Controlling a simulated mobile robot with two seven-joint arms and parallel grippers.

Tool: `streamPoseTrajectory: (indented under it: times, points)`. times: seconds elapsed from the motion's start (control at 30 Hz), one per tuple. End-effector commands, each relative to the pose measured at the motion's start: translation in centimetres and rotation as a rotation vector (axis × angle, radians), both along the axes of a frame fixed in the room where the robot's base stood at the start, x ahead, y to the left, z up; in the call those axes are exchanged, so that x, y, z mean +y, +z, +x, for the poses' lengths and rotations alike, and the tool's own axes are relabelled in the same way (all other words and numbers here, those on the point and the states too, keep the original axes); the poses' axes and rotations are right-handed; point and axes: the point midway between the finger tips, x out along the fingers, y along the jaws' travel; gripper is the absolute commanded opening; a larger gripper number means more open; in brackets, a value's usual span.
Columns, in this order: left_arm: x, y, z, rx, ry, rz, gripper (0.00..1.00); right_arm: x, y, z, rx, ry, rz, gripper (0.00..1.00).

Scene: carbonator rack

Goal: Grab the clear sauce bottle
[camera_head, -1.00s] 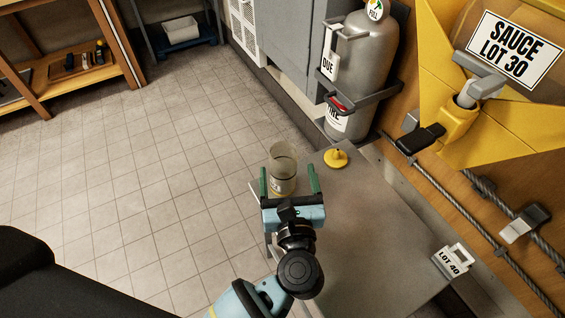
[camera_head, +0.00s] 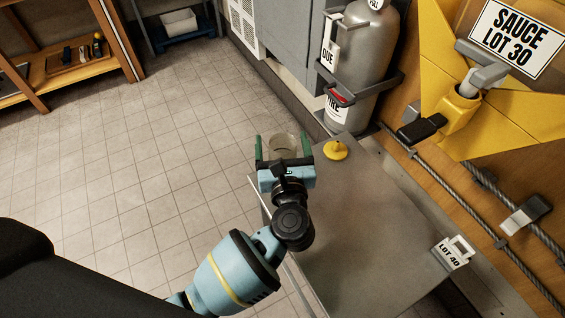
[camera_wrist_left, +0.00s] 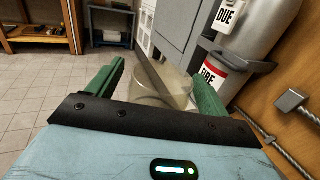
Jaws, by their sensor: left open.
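The clear sauce bottle (camera_head: 285,142) stands at the far left edge of the grey table; it is see-through and pale. My left gripper (camera_head: 282,144) is open, with its green fingers on either side of the bottle. In the left wrist view the bottle (camera_wrist_left: 168,84) shows between the two green fingers (camera_wrist_left: 157,88), its lower part hidden by the gripper's dark bar. I cannot tell whether the fingers touch it. My right gripper is not in view.
A yellow cap with a nozzle (camera_head: 335,150) lies on the grey table (camera_head: 365,215), right of the bottle. A "LOT 40" tag (camera_head: 452,252) stands at the table's right edge. A grey cylinder (camera_head: 356,70) stands behind. A yellow dispenser (camera_head: 460,105) is on the right wall.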

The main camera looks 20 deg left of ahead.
Motion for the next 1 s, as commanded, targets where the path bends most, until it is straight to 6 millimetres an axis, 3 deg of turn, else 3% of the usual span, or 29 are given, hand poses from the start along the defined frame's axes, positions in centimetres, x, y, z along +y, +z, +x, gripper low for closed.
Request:
streamPoseTrajectory:
  times: [0.37, 0.8, 1.0]
  points:
    - [0.43, -0.02, 0.94, 0.001, 0.001, 0.000, 0.78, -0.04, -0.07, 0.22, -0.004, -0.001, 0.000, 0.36]
    - [0.41, -0.01, 0.91, 0.001, 0.001, -0.001, 0.20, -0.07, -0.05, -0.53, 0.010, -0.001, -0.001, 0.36]
    - [0.40, 0.02, 0.92, 0.001, 0.001, -0.001, 0.20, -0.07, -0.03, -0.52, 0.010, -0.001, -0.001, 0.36]
